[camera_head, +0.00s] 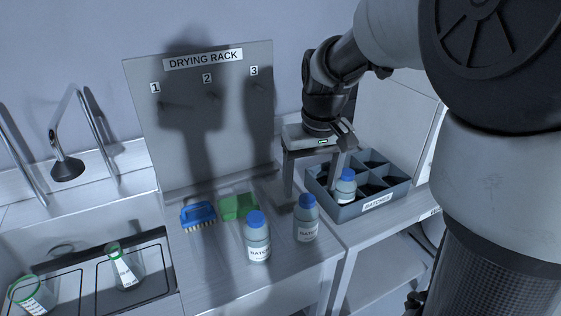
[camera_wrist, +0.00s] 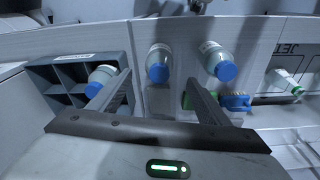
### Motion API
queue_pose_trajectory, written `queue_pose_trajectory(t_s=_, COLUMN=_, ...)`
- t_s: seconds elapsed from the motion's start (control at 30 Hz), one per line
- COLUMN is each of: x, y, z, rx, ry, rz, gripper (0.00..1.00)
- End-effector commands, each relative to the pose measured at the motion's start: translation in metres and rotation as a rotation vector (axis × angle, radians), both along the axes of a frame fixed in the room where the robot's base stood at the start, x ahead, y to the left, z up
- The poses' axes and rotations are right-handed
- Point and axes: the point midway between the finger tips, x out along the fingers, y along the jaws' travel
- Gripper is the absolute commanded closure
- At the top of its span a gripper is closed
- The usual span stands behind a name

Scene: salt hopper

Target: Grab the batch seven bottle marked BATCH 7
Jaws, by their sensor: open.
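Three clear bottles with blue caps stand in view, and two have labels starting "BATC" or similar; I cannot read a number on any. One bottle (camera_head: 258,241) is on the counter at front, at right in the wrist view (camera_wrist: 215,57). A second bottle (camera_head: 306,222) is on the counter to its right; in the wrist view this bottle (camera_wrist: 158,58) appears between my fingertips. A third bottle (camera_head: 346,190) is in the divided tray, at left in the wrist view (camera_wrist: 103,75). My gripper (camera_head: 313,186) is open and empty, pointing down behind the second bottle, apart from it.
The grey divided tray (camera_head: 377,204) is labelled BATCHES. A blue brush (camera_head: 198,215) and a green sponge (camera_head: 238,206) lie left of the bottles. The drying rack panel (camera_head: 215,125) stands behind. A sink with two flasks (camera_head: 125,268) is at left. The counter front is clear.

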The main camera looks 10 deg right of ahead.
Motion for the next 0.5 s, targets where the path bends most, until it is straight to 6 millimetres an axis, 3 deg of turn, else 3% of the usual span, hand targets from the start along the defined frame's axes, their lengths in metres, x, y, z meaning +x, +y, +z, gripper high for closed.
queue_pose_trajectory(t_s=0.1, x=0.002, y=0.000, z=-0.020, rx=0.000, ry=0.003, rz=0.000, gripper=0.29)
queue_pose_trajectory(t_s=0.33, x=0.005, y=0.000, z=-0.034, rx=0.000, ry=0.001, rz=0.000, gripper=0.29)
queue_pose_trajectory(t_s=0.5, x=0.011, y=0.001, z=-0.060, rx=0.000, ry=0.004, rz=0.000, gripper=0.29)
